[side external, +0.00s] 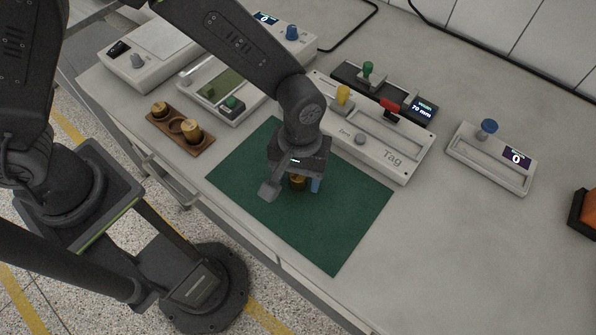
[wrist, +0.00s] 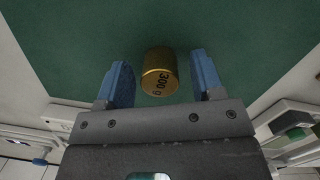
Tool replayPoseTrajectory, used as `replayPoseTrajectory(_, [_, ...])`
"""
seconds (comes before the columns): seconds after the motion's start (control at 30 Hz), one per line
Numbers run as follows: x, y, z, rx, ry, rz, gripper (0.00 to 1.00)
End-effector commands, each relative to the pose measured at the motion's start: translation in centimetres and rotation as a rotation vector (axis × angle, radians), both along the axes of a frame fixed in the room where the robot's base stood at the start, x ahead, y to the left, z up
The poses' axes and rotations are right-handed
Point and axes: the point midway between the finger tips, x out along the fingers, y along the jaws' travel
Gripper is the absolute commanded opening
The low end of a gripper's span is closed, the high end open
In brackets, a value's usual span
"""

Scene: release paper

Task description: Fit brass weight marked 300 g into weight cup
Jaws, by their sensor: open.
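The brass weight (wrist: 159,72) marked 300 g stands on the green mat (side external: 340,245). In the wrist view it sits between the two blue fingers of my gripper (wrist: 161,82), a little beyond their middle, with a gap on each side. In the side view the weight (side external: 297,183) shows just below my gripper (side external: 295,185), partly hidden by it. My gripper is open and empty. The wooden weight holder (side external: 168,142) has one empty round cup (side external: 177,126) between two brass weights, one at each end.
Another white device (side external: 492,160) with a blue knob is at the right. More devices (side external: 225,90) stand behind the weight holder. An orange object (side external: 585,212) lies at the right edge. The mat's front part is clear.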

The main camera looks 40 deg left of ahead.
Motion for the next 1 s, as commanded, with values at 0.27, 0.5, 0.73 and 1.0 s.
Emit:
replayPoseTrajectory(0.27, [0.2, 0.0, 1.6, -0.003, -0.003, 0.000, 0.61])
replayPoseTrajectory(0.5, [0.8, 0.2, 6.5, -0.003, -0.006, 0.001, 0.61])
replayPoseTrajectory(0.73, [1.2, 0.4, 10.6, -0.003, -0.003, 0.000, 0.61])
replayPoseTrajectory(1.0, [1.4, 0.6, 12.3, 0.000, -0.001, 0.000, 0.61])
